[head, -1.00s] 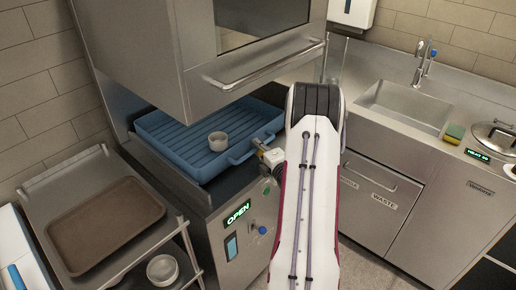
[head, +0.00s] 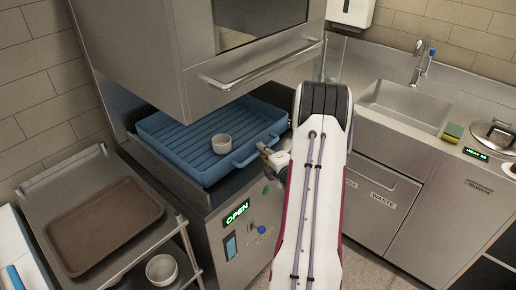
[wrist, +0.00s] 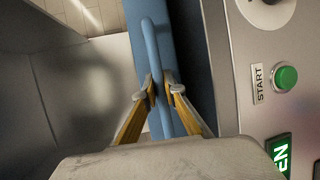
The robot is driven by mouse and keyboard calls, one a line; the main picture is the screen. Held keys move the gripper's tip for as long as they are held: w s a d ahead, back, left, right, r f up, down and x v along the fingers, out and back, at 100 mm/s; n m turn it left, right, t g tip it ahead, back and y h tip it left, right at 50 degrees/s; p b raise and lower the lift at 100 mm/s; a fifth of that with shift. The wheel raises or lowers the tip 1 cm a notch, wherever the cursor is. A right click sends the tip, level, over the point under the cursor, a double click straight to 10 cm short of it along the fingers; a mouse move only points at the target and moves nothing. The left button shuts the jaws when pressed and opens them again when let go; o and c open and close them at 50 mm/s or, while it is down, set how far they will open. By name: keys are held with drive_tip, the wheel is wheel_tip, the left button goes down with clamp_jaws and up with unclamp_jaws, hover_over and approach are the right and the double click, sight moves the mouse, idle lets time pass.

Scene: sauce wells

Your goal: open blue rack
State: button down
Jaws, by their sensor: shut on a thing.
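The rack's front handle bar (head: 252,155) faces my gripper (head: 266,150). In the wrist view, the blue handle (wrist: 152,45) runs between the two yellow fingers of my gripper (wrist: 160,88), and the grey fingertips are shut on it. The rest of the rack shows only in part beside the handle in the wrist view.
The dishwasher hood (head: 250,75) hangs raised above the rack. A green OPEN display (head: 236,212) lights its front. A cart with a brown tray (head: 105,225) and a small bowl (head: 162,269) stands at left. A sink (head: 405,105) and lidded pot (head: 495,133) are at right.

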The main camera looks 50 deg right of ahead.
drive_tip(key=s, duration=2.5)
drive_tip(key=c, duration=2.4)
unclamp_jaws()
drive_tip(key=shift+o, duration=0.2)
drive_tip(key=shift+s, duration=0.1)
drive_tip(key=v, duration=1.1)
drive_tip(key=shift+s+a, duration=0.25)
drive_tip(key=shift+s, duration=0.1)
drive_tip(key=shift+r, duration=0.1)
